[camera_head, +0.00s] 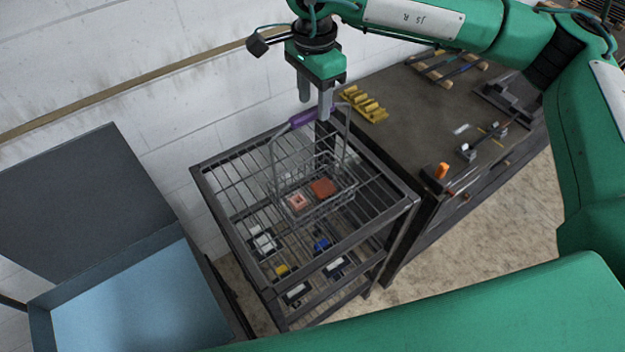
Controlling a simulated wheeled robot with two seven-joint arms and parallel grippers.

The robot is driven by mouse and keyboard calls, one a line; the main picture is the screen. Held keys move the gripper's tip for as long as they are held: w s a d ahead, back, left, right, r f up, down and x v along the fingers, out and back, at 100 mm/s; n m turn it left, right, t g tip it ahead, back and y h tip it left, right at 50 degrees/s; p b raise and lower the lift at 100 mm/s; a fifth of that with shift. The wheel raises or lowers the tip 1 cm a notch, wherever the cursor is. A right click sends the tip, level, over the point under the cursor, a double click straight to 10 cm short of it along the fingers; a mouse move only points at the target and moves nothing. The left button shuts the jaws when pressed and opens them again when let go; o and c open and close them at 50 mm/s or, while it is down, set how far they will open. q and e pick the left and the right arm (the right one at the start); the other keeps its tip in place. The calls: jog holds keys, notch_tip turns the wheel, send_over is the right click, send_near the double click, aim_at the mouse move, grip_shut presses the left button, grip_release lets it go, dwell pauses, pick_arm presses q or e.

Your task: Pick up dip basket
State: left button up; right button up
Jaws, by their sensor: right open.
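The dip basket (275,190) is a wire basket with a tall wire handle and a purple grip (303,118) on top. It stands on the top shelf of the dark wire rack, with a red block (322,187) and a pinkish block (297,202) in it. My right gripper (315,105) points down at the purple grip, its two grey fingers apart. The grip shows at the fingertips; I cannot tell whether it lies between them or touches them. My left gripper is not in view.
The wire rack (205,185) has lower shelves with several small parts. A tank (125,310) with light blue contents and a raised dark lid (80,200) stands at left. A dark workbench (405,95) at right holds yellow parts (365,104) and tools. A white block wall stands behind.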

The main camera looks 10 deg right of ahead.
aim_at(312, 109)
jog(key=shift+f, duration=0.4)
jog(key=shift+a+f+p, duration=0.1)
jog(key=shift+f+p, duration=0.1)
jog(key=shift+p, duration=0.3)
jog(key=f+p, duration=0.3)
jog(key=shift+w+f, duration=0.3)
jog(key=shift+f, duration=0.6)
jog(key=c, duration=1)
jog(key=shift+w+r, duration=0.1)
